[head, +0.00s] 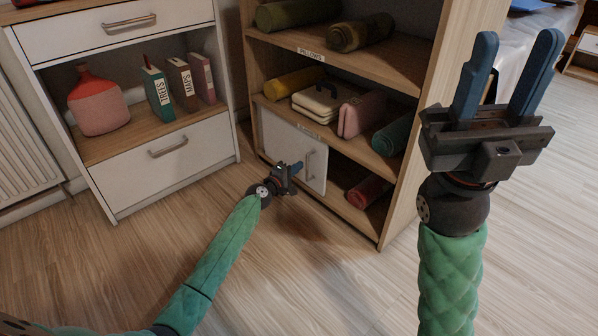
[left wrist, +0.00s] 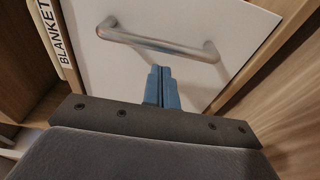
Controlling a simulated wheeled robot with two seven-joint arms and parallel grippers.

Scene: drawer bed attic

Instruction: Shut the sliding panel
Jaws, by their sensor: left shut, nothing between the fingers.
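The white sliding panel (head: 281,138) with a metal bar handle (head: 309,166) stands in the lower compartment of the wooden shelf unit. It covers the left part; the right part is open. My left gripper (head: 298,167) is shut and empty, in front of the panel by the handle. In the left wrist view the blue fingertips (left wrist: 160,70) are together just below the handle (left wrist: 160,44), over the white panel (left wrist: 115,65); whether they touch it I cannot tell. My right gripper (head: 508,78) is raised at the right, open and empty, away from the panel.
A red roll (head: 369,190) lies in the open right part of the lower compartment. Shelves above hold rolls, a cream case (head: 322,103) and a pink cushion (head: 361,114). A white drawer cabinet (head: 165,165) stands left. The wooden floor in front is clear.

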